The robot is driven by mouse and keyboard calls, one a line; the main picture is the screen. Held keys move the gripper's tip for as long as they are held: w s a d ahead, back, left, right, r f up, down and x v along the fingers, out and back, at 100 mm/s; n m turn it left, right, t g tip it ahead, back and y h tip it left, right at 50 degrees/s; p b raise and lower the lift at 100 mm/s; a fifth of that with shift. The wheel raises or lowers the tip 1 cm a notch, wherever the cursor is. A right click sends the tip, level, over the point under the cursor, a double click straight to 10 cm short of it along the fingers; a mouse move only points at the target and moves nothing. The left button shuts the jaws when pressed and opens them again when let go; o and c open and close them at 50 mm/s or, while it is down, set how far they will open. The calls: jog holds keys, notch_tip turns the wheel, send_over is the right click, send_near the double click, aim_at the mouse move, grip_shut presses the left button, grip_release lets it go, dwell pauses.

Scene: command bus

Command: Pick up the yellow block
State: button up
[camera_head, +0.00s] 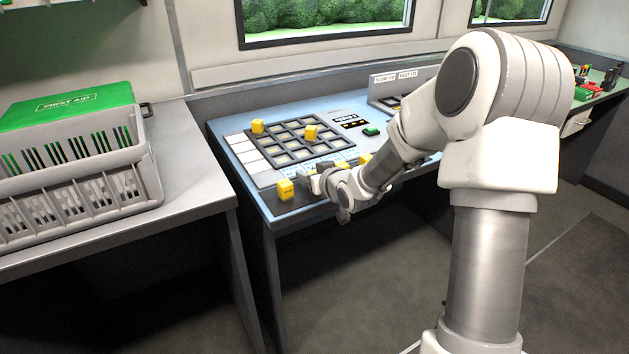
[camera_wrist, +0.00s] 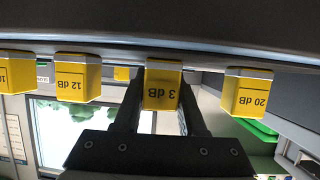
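In the wrist view, which is upside down, a yellow block marked 3 dB (camera_wrist: 162,92) stands between the two dark fingers of my gripper (camera_wrist: 162,108). The fingers lie close along its sides; whether they press on it is not clear. In the head view my gripper (camera_head: 322,181) is low at the front edge of the blue console desk (camera_head: 300,212), and its arm hides part of the row. A yellow block (camera_head: 285,190) stands just left of it; another (camera_head: 365,159) shows to its right. Two more yellow blocks sit on the grid, at its left corner (camera_head: 258,126) and farther right (camera_head: 311,132).
In the wrist view, blocks marked 20 dB (camera_wrist: 246,94) and 12 dB (camera_wrist: 77,78) flank the gripper. The dark-framed grid (camera_head: 285,150) lies behind the row. A grey crate (camera_head: 75,180) and green first aid box (camera_head: 68,105) occupy the left table. A green button (camera_head: 371,131) is at the back right.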

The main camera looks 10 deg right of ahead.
grip_shut()
jog(key=shift+r, duration=0.1)
jog(key=shift+r, duration=0.3)
notch_tip(320, 180, up, 4)
jog(key=shift+f+p, duration=0.1)
jog(key=shift+p, duration=1.05)
jog(key=s+d+r+p, duration=0.3)
jog(key=d+r+p, duration=0.3)
jog(key=d, duration=0.5)
jog(key=s+a+f, duration=0.1)
jog(key=s+a, duration=0.9)
jog(key=a, duration=0.1)
jog(key=w+r+m+h+p, duration=0.1)
jog(key=w+r+p, duration=0.3)
jog(key=r+p, duration=0.3)
jog(key=w+r+m+h+p, duration=0.1)
jog(key=w+r+h+p, duration=0.1)
jog(key=w+r+p, duration=0.3)
notch_tip(320, 180, up, 4)
jog(key=shift+d+f+m+t+p, duration=0.1)
jog(key=shift+d+m+t+p, duration=0.25)
jog(key=shift+p, duration=0.65)
